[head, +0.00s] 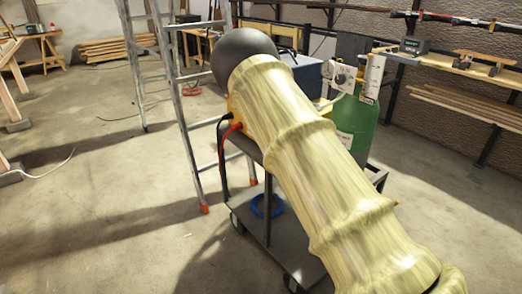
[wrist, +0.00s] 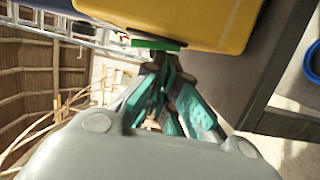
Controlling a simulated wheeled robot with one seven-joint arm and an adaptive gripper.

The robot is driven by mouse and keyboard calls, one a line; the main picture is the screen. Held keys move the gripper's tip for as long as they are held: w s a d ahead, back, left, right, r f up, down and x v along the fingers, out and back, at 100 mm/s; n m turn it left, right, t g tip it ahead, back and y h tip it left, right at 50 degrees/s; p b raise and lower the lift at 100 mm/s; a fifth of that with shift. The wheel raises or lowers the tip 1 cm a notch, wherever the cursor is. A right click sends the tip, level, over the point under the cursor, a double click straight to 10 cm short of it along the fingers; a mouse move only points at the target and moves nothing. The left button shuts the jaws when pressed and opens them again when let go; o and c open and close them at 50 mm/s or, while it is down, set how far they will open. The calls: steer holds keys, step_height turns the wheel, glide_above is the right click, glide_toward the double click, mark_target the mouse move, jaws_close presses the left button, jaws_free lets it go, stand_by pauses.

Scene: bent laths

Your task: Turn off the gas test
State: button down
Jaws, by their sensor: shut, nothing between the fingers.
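A yellow housing (wrist: 205,18) fills the top of the wrist view, with a flat green piece (wrist: 155,44) at its lower edge. My gripper (wrist: 160,62) is shut and empty, its teal fingers together just below the green piece. I cannot tell whether they touch it. In the head view my arm hides most of the machine on the cart, and my gripper is hidden. A bit of yellow with black and red cables (head: 228,125) shows beside my arm. A pale panel with a black knob (head: 343,78) stands by a green gas cylinder (head: 357,122).
The grey cart (head: 240,207) stands under my arm, with a coiled blue hose (head: 267,206) on its lower shelf. An aluminium stepladder (head: 180,100) stands close behind it. A workbench (head: 465,68) runs along the right wall. The floor at left is largely clear.

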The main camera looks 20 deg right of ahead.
steer(key=shift+s+a+f, duration=0.1)
steer(key=shift+a+f, duration=0.05)
steer(key=shift+a, duration=0.3)
steer(key=s+a, duration=0.2)
steer(key=s, duration=0.8)
steer(key=shift+s+a+f+b, duration=0.35)
steer(key=shift+f, duration=0.05)
